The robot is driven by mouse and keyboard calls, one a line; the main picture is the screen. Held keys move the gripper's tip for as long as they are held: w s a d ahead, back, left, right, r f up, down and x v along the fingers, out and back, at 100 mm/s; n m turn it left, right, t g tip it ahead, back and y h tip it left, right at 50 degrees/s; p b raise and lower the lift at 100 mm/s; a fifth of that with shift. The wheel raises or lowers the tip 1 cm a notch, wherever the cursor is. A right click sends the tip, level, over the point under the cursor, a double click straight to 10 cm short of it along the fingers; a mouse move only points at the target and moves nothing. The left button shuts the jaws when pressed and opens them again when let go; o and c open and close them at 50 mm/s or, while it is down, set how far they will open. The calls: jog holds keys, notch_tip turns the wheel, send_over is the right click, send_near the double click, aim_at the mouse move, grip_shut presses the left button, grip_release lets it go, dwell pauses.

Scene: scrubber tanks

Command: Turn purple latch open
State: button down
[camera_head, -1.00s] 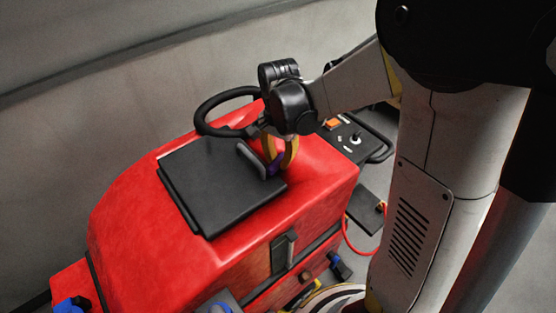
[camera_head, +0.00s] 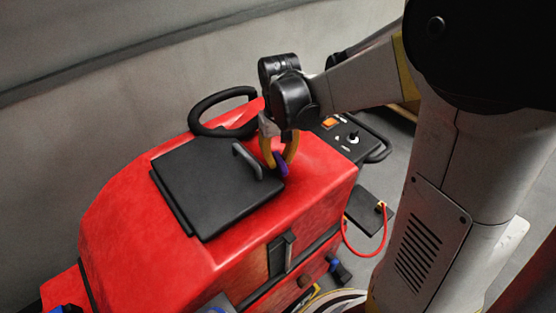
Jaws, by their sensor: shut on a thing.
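The purple latch (camera_head: 282,168) is a small piece at the right edge of the black square lid (camera_head: 205,190) on top of the red machine. My gripper (camera_head: 279,163) points down over it, with its yellow fingers on either side of the latch, and is shut on it. The fingers hide part of the latch. The lid lies flat and closed, with a dark handle (camera_head: 246,160) standing just left of my fingers.
A black steering wheel (camera_head: 222,112) stands behind the lid. A control panel (camera_head: 346,136) with an orange switch lies to the right. A red cable (camera_head: 366,252) hangs off the machine's right side. A grey wall is behind.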

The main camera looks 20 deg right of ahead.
aim_at(281, 158)
jog(key=shift+d+n, duration=0.2)
jog(key=shift+n, duration=1.5)
jog(key=c, duration=1.3)
grip_release()
notch_tip(281, 158, up, 12)
